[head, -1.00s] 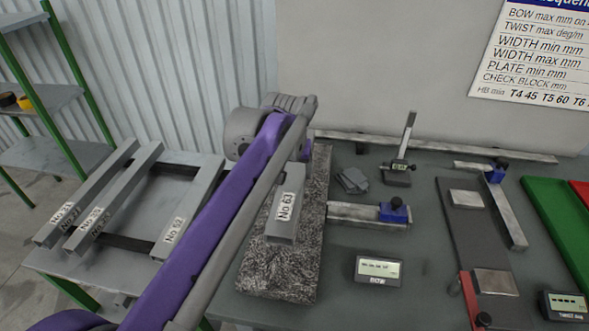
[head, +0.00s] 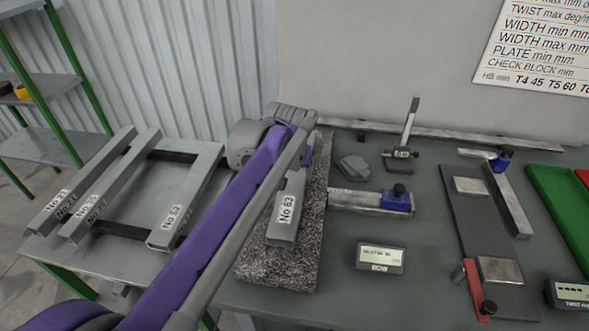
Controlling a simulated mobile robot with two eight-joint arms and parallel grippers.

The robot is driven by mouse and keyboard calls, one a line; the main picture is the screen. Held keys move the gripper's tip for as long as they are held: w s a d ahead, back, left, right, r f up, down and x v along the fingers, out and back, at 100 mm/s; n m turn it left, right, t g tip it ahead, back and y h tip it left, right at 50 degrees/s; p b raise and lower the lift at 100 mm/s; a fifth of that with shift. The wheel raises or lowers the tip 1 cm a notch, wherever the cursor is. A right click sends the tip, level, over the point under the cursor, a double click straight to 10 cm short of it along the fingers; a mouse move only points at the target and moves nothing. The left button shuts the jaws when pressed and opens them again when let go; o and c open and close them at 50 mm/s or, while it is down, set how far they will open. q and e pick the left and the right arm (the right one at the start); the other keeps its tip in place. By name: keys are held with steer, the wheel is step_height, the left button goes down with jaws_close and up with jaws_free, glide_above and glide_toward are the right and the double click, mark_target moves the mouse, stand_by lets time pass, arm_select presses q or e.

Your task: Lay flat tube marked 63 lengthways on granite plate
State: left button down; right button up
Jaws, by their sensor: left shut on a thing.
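The grey flat tube marked No 63 (head: 286,210) is over the speckled granite plate (head: 275,268), its length running roughly along the plate. Whether it touches the plate or hangs just above it I cannot tell. My left gripper (head: 298,160) is at the tube's far end and shut on it; my purple and grey arm hides most of the fingers and the plate's left far part. My right gripper is not in view.
Several other marked tubes, one reading No 52 (head: 185,200), lie on a rack at left. Right of the plate are a square with a blue clamp (head: 370,201), a BOW display (head: 380,257), a gauge stand (head: 402,153) and a dark fixture board (head: 480,230). A long straightedge (head: 450,137) lies at the back.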

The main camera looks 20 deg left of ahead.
arm_select(q)
steer(key=shift+f, duration=0.5)
stand_by(0.4)
jaws_free()
steer(key=shift+r, duration=0.1)
steer(key=v, duration=1)
steer(key=shift+r+p, duration=0.35)
steer(key=shift+p, duration=0.05)
steer(key=shift+s, duration=0.15)
